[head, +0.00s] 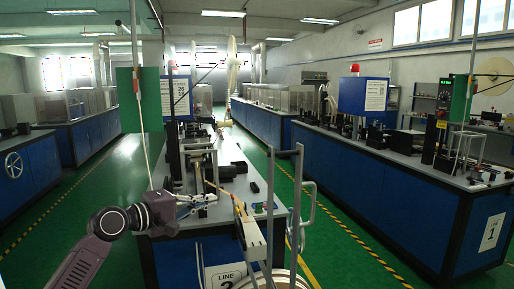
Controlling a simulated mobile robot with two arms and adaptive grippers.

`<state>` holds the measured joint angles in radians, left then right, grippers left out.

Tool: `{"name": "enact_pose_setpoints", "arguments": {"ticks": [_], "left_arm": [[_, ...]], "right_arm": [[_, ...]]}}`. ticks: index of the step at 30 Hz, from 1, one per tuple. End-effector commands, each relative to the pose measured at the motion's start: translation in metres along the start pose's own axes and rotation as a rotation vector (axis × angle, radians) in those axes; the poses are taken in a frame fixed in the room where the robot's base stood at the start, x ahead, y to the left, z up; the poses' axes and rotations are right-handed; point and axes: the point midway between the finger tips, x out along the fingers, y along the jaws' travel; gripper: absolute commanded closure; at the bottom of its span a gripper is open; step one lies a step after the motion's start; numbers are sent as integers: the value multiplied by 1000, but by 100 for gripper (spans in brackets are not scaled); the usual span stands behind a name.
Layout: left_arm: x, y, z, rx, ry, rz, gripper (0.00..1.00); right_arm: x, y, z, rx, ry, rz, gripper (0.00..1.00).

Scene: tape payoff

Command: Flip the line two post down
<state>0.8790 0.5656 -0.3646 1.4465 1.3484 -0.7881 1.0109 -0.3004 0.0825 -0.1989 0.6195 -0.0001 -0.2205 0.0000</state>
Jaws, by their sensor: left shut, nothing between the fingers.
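The line two bench (185,262) stands in the middle, with a "LINE 2" sign (226,277) at its front end. A dark upright post (172,130) stands on its left side, under a red beacon and beside a blue sign box (182,97). I cannot tell whether this is the post the task names. My left gripper (213,199) reaches over the near left part of this bench. Its fingers are shut and empty, to the right of and below the dark post. Whether they touch anything on the bench is unclear.
Green panels (125,100) hang at left and right. The line one bench (395,200) is at right. Green floor aisles are clear.

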Motion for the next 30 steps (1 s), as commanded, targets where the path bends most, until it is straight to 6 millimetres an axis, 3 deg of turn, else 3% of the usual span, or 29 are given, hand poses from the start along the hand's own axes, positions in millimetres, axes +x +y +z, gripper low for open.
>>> {"name": "enact_pose_setpoints", "arguments": {"ticks": [1, 3, 6, 9, 23, 30], "left_arm": [[-12, 48, 14, -4, -44, 47, 100], [-28, 96, 36, -25, -109, 91, 100], [-48, 140, 62, -42, -182, 124, 100], [-60, 162, 78, -53, -225, 138, 100], [-61, 170, 84, -59, -240, 144, 100], [-27, 178, 93, -59, -242, 143, 100]], "right_arm": [[0, 0, 0, 0, 0, 0, 60], [0, 0, 0, 1, 0, 0, 60], [0, 0, 0, 1, 0, 0, 60], [0, 0, 0, 1, 0, 0, 60], [-2, -1, 0, 0, 1, -1, 60], [-15, -4, -2, 1, 2, -5, 60]]}}
